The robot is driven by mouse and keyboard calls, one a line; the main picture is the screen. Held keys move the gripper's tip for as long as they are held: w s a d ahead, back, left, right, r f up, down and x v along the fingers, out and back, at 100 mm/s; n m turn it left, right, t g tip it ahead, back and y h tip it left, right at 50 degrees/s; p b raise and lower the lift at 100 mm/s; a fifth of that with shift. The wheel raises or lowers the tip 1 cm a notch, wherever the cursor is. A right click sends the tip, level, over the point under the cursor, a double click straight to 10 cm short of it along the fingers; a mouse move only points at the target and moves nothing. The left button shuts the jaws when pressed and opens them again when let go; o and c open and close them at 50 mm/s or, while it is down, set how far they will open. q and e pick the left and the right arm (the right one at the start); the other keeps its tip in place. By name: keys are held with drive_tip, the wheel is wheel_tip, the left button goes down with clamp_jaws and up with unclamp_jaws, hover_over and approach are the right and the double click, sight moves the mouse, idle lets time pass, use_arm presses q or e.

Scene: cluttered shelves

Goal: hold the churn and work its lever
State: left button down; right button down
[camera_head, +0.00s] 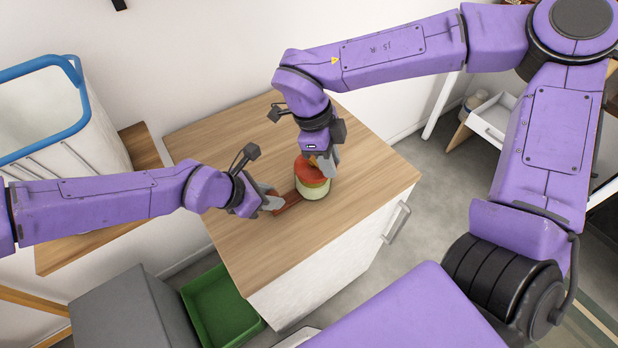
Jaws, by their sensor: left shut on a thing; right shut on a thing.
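The churn (312,187) stands upright on the wooden top of a cabinet. It is a small round vessel with a red-orange top and a pale lower body. Its reddish-brown lever (288,203) sticks out from its left side, low over the wood. My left gripper (275,203) comes in from the left and is shut on the lever's outer end. My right gripper (325,165) reaches down from above and is shut on the top of the churn. Its fingers hide part of the churn's top.
The wooden cabinet top (370,170) is clear around the churn. A white bin with a blue rim (45,65) stands at the left. A green crate (222,310) and a grey box (125,310) are below at the front left. A cabinet handle (397,222) juts out at the right.

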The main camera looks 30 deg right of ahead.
drive_tip(key=shift+a+m, duration=0.15)
drive_tip(key=shift+m, duration=0.25)
drive_tip(key=c, duration=0.9)
unclamp_jaws()
drive_tip(key=shift+o, duration=0.2)
drive_tip(key=v, duration=1.2)
